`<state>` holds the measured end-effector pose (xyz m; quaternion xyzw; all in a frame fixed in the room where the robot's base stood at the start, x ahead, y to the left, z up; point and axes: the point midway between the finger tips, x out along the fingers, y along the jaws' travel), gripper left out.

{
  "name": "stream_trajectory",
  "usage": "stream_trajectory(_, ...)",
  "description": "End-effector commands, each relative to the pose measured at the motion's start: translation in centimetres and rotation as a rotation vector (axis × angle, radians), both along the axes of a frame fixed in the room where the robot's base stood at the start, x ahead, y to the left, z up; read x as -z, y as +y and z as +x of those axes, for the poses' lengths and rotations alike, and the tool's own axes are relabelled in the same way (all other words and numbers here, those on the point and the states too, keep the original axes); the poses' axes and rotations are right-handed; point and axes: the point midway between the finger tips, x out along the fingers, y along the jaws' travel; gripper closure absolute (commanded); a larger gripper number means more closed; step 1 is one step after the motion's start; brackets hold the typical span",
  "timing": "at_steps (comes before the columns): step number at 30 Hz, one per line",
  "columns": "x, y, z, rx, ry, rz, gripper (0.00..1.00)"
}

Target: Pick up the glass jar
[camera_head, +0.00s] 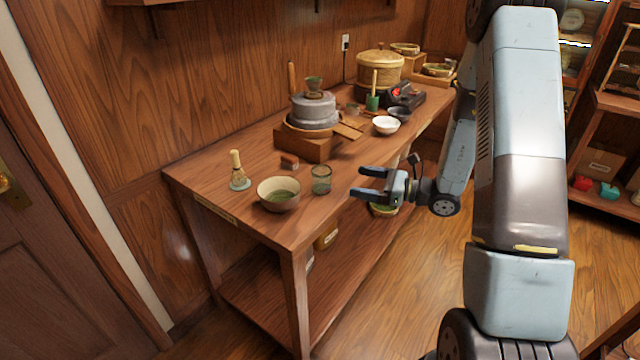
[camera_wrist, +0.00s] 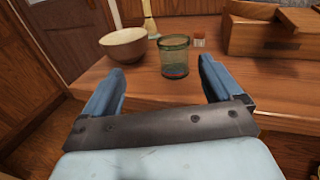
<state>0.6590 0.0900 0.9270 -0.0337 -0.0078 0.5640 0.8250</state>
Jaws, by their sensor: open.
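A greenish clear glass jar (camera_head: 321,180) stands upright near the front edge of the wooden table, just right of a bowl. It also shows in the wrist view (camera_wrist: 174,58), beyond and between my fingers. My gripper (camera_head: 358,183) is open and empty, to the right of the jar and apart from it. In the wrist view both blue-grey fingers of my gripper (camera_wrist: 160,76) are spread wide, pointing toward the jar.
A bowl with green contents (camera_head: 279,194) stands close to the jar's left. A bamboo whisk (camera_head: 238,172) stands farther left. A stone mill (camera_head: 314,108) sits on a wooden box farther back. The table (camera_head: 297,232) is bare in front of the jar.

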Motion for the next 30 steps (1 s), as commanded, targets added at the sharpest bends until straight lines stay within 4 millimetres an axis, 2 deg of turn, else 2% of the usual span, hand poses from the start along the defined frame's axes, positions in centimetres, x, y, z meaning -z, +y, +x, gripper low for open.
stream_trajectory(3,1.7,-0.8,0.9,0.060,0.034,0.032,0.08)
stream_trajectory(8,2.6,-0.9,1.5,0.095,0.050,0.050,0.08)
stream_trajectory(21,2.6,5.2,4.5,0.093,0.049,0.049,0.08)
stream_trajectory(30,2.6,7.0,5.3,0.094,0.050,0.050,0.08)
